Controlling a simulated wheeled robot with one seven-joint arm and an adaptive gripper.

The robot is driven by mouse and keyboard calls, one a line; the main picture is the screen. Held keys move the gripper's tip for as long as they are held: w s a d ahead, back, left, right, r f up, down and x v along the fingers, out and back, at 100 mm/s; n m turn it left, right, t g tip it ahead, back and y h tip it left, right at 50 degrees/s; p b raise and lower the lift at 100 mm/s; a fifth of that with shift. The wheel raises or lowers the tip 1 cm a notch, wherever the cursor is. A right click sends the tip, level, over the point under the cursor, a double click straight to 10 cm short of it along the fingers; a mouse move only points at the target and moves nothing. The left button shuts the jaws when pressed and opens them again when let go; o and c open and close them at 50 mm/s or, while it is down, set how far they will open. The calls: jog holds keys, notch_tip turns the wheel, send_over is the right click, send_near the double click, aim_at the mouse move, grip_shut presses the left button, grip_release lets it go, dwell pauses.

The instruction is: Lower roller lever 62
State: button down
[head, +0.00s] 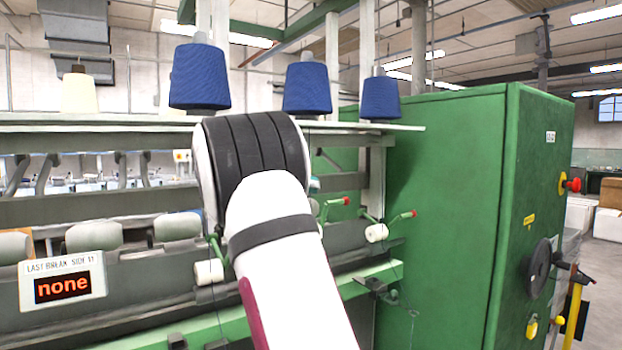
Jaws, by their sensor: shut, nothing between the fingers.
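A white roller (376,232) sits at the lower end of the far right lever. Another green lever (214,246) with a white roller (208,272) is at the left edge of my arm, partly hidden. I can read no lever number, so I cannot tell which is 62. My gripper is not visible; my white and black arm covers the middle of the view.
A green end cabinet (450,200) stands right of the levers, with a black handwheel (540,268) and a red knob (574,184) on its side. Blue yarn cones (199,77) stand on the top shelf. A display (62,286) reading "none" is at lower left.

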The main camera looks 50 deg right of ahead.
jog(key=p+x, duration=0.2)
jog(key=x, duration=0.4)
jog(key=shift+d, duration=0.2)
